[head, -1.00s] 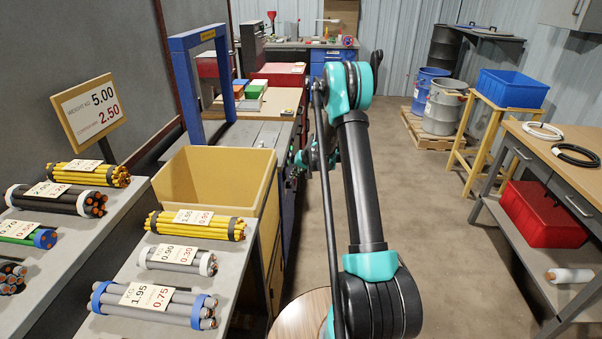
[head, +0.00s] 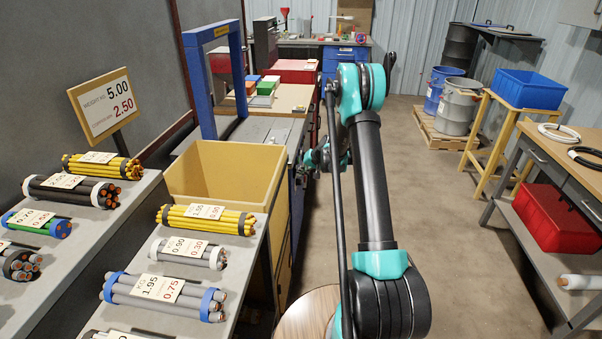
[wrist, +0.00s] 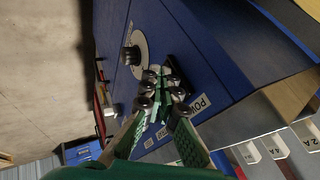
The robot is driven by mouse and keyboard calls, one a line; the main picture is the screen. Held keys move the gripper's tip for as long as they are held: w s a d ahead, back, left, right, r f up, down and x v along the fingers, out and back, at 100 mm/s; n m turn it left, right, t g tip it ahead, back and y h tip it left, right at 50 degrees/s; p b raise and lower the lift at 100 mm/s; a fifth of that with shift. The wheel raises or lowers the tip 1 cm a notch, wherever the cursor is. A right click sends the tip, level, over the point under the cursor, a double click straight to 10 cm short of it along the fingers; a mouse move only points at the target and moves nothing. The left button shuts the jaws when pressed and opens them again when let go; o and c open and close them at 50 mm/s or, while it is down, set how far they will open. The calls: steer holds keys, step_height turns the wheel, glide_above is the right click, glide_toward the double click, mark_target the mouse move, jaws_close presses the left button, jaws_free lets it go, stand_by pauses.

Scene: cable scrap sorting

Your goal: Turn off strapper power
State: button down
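The strapper (head: 191,85) stands with its blue frame at the middle left of the head view. Its blue side panel (wrist: 215,50) fills much of the wrist view. A black knob (wrist: 131,56) sits on a pale round plate there. A white POWER label (wrist: 198,103) is on a dark plate beside my gripper (wrist: 161,92). My green fingers reach to the panel by that label, their tips close together. They cover whatever power control is there. I cannot tell whether they touch it or hold it.
A yellow bin (head: 225,172) stands in front of the strapper, near a bench with tagged cable bundles (head: 207,219). A workbench with a red crate (head: 549,215) stands on the right. The floor (head: 440,240) between is clear.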

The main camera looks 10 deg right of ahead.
steer(key=shift+r, duration=0.85)
